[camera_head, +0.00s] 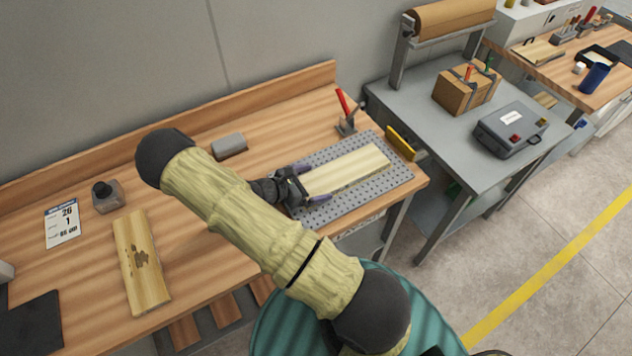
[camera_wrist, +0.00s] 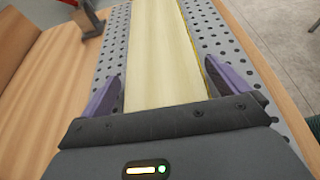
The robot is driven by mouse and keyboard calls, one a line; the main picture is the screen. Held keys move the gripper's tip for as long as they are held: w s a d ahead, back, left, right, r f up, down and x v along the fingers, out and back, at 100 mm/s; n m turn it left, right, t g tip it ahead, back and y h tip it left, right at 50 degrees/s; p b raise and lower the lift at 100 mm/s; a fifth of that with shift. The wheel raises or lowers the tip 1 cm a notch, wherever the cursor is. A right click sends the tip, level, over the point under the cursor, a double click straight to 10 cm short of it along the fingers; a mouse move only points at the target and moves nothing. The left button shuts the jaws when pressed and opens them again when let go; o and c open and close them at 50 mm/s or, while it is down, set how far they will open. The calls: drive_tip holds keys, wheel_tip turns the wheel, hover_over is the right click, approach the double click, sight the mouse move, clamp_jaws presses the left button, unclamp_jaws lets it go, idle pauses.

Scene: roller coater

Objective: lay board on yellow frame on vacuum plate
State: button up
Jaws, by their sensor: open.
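A pale wooden board (camera_head: 347,171) lies flat over the grey perforated vacuum plate (camera_head: 398,178) at the right end of the bench. In the wrist view the board (camera_wrist: 163,60) runs straight away from my gripper, with the holed plate (camera_wrist: 222,50) on both sides. A thin yellow edge shows along the board's right side; most of any yellow frame under it is hidden. My gripper (camera_head: 308,186) is at the board's near left end. Its purple fingers (camera_wrist: 165,98) stand on either side of the board, open, with gaps visible.
A red-handled clamp (camera_head: 346,115) stands behind the plate, and a yellow bar (camera_head: 401,143) is at its right edge. Another board with a dark mark (camera_head: 141,262) lies on the left of the bench.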

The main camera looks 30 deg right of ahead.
drive_tip(key=b+v, duration=0.2)
drive_tip(key=v, duration=0.8)
drive_tip(key=shift+a+r+b, duration=0.1)
drive_tip(key=shift+a+b, duration=0.2)
drive_tip(key=shift+a, duration=0.1)
drive_tip(key=s+m+y, duration=0.1)
drive_tip(key=s+r+m+g+y, duration=0.2)
drive_tip(key=m, duration=0.1)
drive_tip(key=shift+s+d, duration=0.3)
drive_tip(key=shift+s, duration=0.1)
drive_tip(key=s+a+r+m+t+y, duration=0.1)
drive_tip(key=s+r+m+t+y, duration=0.1)
drive_tip(key=s+r+m+y, duration=0.2)
drive_tip(key=s+a+r+m+t+y, duration=0.2)
drive_tip(key=s+r+m+y, duration=0.2)
drive_tip(key=r+m, duration=0.6)
drive_tip(key=shift+s+y, duration=0.2)
drive_tip(key=shift+y, duration=1)
drive_tip(key=shift+f, duration=0.1)
drive_tip(key=shift+w, duration=0.1)
